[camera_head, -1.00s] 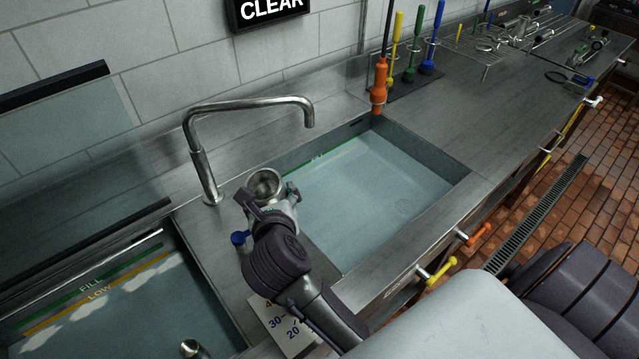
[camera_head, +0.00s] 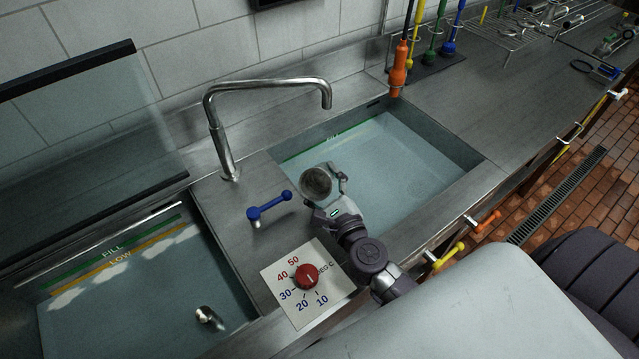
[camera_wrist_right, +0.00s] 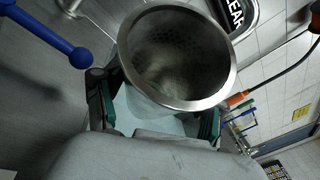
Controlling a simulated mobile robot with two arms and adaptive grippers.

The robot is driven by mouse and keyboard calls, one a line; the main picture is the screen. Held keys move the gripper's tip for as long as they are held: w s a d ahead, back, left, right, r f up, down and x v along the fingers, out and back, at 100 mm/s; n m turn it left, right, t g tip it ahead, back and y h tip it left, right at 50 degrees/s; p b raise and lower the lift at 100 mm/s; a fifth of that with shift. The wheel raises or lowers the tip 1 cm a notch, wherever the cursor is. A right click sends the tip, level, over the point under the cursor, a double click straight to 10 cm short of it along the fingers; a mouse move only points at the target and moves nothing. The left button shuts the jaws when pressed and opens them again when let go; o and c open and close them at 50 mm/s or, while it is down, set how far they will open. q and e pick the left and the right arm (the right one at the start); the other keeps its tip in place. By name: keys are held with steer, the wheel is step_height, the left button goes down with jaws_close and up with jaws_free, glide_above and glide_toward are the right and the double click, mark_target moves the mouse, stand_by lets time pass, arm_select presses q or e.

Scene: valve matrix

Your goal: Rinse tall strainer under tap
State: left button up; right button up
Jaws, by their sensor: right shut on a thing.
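The tall strainer (camera_head: 316,182) is a round metal vessel. Its open mouth faces up toward the head camera, and it fills the middle of the right wrist view (camera_wrist_right: 180,62). My right gripper (camera_head: 334,196) is shut on it and holds it over the near left part of the right basin (camera_head: 385,165). The tap (camera_head: 268,88) is a bent steel pipe on the counter between the basins. Its spout end is behind and above the strainer, apart from it. No water stream shows. My left gripper is not in view.
A blue lever (camera_head: 268,206) stands on the counter left of the strainer. A red temperature dial (camera_head: 306,276) sits in front of it. The left basin (camera_head: 130,310) holds water and a small metal piece (camera_head: 208,317). An orange handled tool (camera_head: 398,68) stands at the back.

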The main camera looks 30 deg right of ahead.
steer(key=w+d, duration=0.2)
steer(key=shift+w+d+f+b, duration=0.2)
steer(key=shift+w+f+b, duration=0.15)
steer(key=shift+w, duration=0.05)
steer(key=w+d+f+b, duration=0.1)
steer(key=w+d+b, duration=0.1)
steer(key=w+d, duration=0.3)
steer(key=shift+w+d+f, duration=0.35)
steer(key=shift+w, duration=0.55)
